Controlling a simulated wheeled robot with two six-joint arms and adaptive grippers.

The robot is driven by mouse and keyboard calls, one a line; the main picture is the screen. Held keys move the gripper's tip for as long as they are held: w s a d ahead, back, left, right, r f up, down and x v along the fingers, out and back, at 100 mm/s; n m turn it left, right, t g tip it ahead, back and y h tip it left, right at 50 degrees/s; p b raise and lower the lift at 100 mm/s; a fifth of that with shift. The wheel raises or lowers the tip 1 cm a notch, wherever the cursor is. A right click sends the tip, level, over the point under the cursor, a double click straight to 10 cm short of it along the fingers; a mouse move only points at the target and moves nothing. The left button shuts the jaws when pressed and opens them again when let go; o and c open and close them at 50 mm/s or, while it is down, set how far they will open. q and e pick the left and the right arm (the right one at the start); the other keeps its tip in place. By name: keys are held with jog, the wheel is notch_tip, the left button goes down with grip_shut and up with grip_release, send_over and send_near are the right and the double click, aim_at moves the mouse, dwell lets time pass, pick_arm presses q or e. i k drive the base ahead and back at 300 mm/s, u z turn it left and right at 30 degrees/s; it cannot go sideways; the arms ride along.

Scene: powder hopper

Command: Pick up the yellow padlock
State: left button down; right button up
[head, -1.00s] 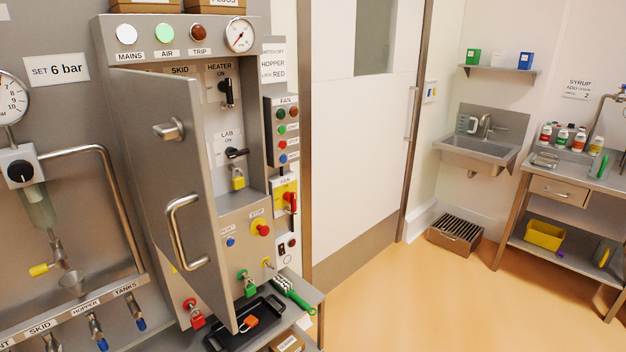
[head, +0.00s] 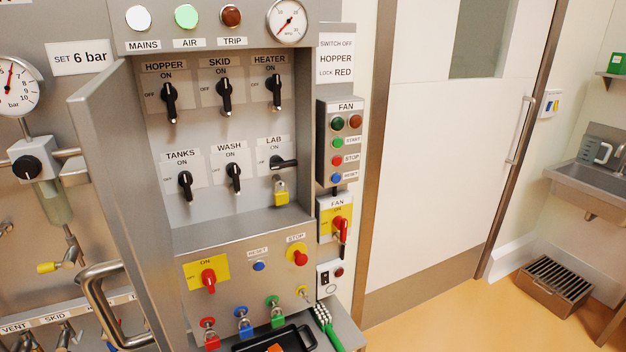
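The yellow padlock (head: 281,196) hangs just below the black LAB switch (head: 283,162), inside the open grey cabinet. It is at the lower right of the switch rows, above the cabinet's bottom ledge. The LAB switch handle points sideways to the right, while the other handles in the cabinet point roughly up and down. Whether the shackle passes through the switch or a part under it is too small to tell. Neither of my grippers shows in the head view.
The cabinet door (head: 115,190) stands open at the left, its bar handle (head: 102,300) facing left. Red (head: 211,339), blue (head: 245,328) and green (head: 277,317) padlocks hang below the cabinet. A black tray (head: 300,331) holds an orange item. Open floor (head: 440,315) lies right.

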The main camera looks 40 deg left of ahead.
aim_at(280, 198)
jog(key=i, duration=1.1)
jog(key=u, duration=2.65)
